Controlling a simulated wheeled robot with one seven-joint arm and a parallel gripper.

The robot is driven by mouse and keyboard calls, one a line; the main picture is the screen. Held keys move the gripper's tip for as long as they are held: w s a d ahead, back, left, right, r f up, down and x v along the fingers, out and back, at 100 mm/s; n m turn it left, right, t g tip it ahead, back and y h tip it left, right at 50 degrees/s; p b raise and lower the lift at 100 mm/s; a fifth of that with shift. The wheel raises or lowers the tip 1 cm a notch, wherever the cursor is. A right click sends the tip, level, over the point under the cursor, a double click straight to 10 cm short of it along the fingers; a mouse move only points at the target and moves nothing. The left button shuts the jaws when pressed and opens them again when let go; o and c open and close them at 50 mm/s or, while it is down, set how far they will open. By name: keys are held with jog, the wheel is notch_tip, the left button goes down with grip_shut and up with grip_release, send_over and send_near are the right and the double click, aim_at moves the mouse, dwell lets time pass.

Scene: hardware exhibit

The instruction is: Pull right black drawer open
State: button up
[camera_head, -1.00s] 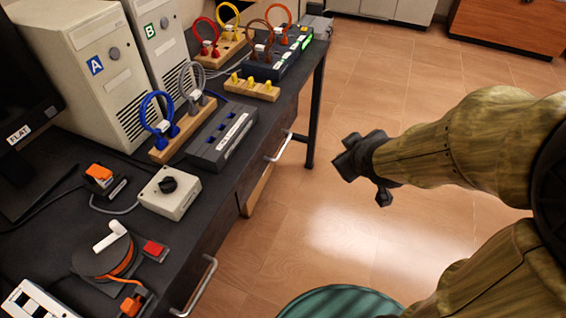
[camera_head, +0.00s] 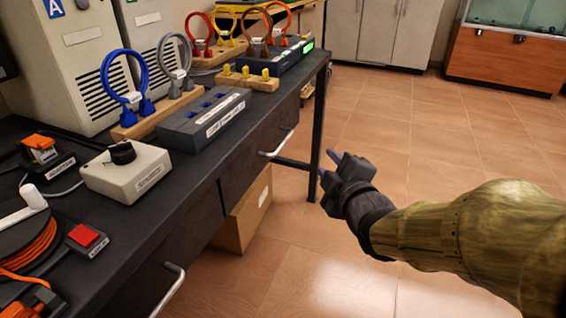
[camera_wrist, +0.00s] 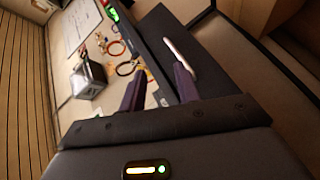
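The right black drawer (camera_head: 258,137) is in the black table's front, near its far end, and looks shut. Its pale bar handle (camera_head: 279,144) runs along the front. My gripper (camera_head: 329,166) is to the right of the handle, in the air off the table front and apart from it. In the wrist view my gripper (camera_wrist: 158,72) has its two dark purple fingers spread with nothing between them. A pale handle (camera_wrist: 181,54) on a black front (camera_wrist: 205,75) shows there just beyond the right finger's tip.
The left drawer's handle (camera_head: 169,291) juts out nearer to me. A cardboard box (camera_head: 246,210) stands under the table, and a black table leg (camera_head: 318,130) is close to my gripper. The tiled floor to the right is clear.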

jog(key=s+a+f+n+t+y+b, duration=0.1)
jog(key=f+n+b, duration=0.4)
jog(key=b, duration=0.5)
jog(key=shift+s+a+f+t+y+b, duration=0.2)
jog(key=shift+a+f+t+y+b, duration=0.35)
jog(key=shift+a+y, duration=0.55)
jog(key=shift+d, duration=0.1)
jog(key=p+x, duration=0.5)
jog(key=p, duration=0.5)
jog(key=shift+w+r+p, duration=0.25)
jog(key=shift+p, duration=0.1)
jog(key=shift+w+p, duration=0.1)
jog(key=shift+p, duration=0.35)
